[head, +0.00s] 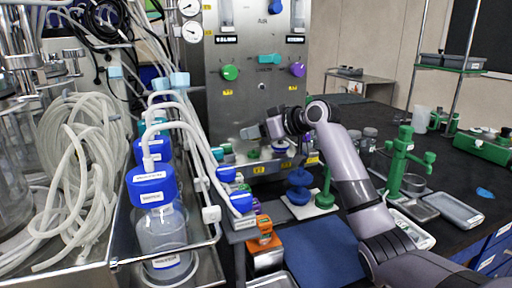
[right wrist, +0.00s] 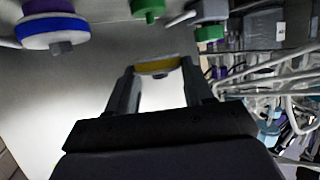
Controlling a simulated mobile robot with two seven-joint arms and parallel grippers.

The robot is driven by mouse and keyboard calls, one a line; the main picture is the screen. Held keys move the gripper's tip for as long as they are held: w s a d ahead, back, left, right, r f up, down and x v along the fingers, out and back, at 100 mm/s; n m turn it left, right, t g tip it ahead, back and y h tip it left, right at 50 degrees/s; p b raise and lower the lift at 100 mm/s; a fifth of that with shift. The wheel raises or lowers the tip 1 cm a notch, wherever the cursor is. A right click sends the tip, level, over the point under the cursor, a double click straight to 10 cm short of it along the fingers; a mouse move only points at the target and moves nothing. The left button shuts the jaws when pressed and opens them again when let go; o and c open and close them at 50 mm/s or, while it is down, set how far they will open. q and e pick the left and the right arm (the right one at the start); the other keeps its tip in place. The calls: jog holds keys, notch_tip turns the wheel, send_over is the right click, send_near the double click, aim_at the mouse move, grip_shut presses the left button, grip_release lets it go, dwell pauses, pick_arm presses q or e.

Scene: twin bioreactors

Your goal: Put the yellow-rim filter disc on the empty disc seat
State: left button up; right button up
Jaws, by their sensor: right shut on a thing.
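My right gripper (head: 256,131) reaches left in front of the lower part of the steel panel (head: 262,100). In the right wrist view, its two fingers (right wrist: 158,82) are shut on the yellow-rim filter disc (right wrist: 158,66), one finger at each side. The disc is at the fingertips, with a pale face beyond its yellow rim. In the head view the disc is too small to make out clearly. I cannot pick out the empty disc seat with certainty in either view. My left gripper is not in view.
A blue-rim disc (right wrist: 52,32) and green knobs (right wrist: 148,8) show in the right wrist view. Blue-capped bottles (head: 152,185) with pale tubing stand at the left. A blue stacked piece (head: 299,185) and a green stand (head: 403,160) are on the dark bench. A blue mat (head: 318,250) lies clear.

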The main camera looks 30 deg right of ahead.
aim_at(257, 154)
jog(key=shift+f, duration=1.9)
jog(key=shift+f, duration=0.15)
jog(key=o, duration=1)
jog(key=v, duration=1.2)
jog(key=shift+b, duration=0.45)
